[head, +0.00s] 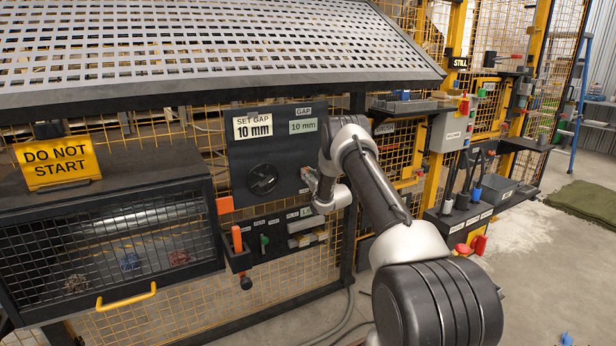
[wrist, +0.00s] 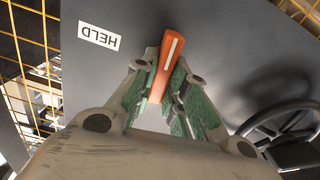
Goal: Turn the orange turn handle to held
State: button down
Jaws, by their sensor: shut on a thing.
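The orange turn handle (wrist: 172,52) shows in the wrist view, with a white stripe along it, against a dark grey panel (wrist: 225,45). It leans slightly off the picture's vertical. My gripper (wrist: 162,82) is shut on it, with green-lined fingers on both sides. A white HELD label (wrist: 99,37) appears upside down to the left of the handle, apart from it. In the head view my gripper (head: 312,182) is at the right part of the panel, and my arm and gripper hide the handle there.
A black handwheel (head: 263,178) is left of my gripper on the panel; it also shows in the wrist view (wrist: 290,125). Below is a shelf (head: 270,243) with tools. A perforated sloping guard (head: 200,45) overhangs above. Open floor lies at the right.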

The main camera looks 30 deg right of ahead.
jog(key=n, duration=0.4)
jog(key=shift+a+f, duration=0.1)
jog(key=shift+a, duration=0.1)
jog(key=n, duration=0.4)
jog(key=shift+a+f+n, duration=0.15)
jog(key=shift+a+n, duration=0.05)
jog(key=shift+n, duration=0.2)
jog(key=shift+a+f+n, duration=0.1)
jog(key=shift+f+n, duration=0.1)
jog(key=shift+n, duration=1.8)
jog(key=shift+f+n, duration=0.2)
jog(key=shift+n, duration=1.8)
jog(key=c, duration=1.4)
grip_release()
jog(key=shift+c, duration=0.2)
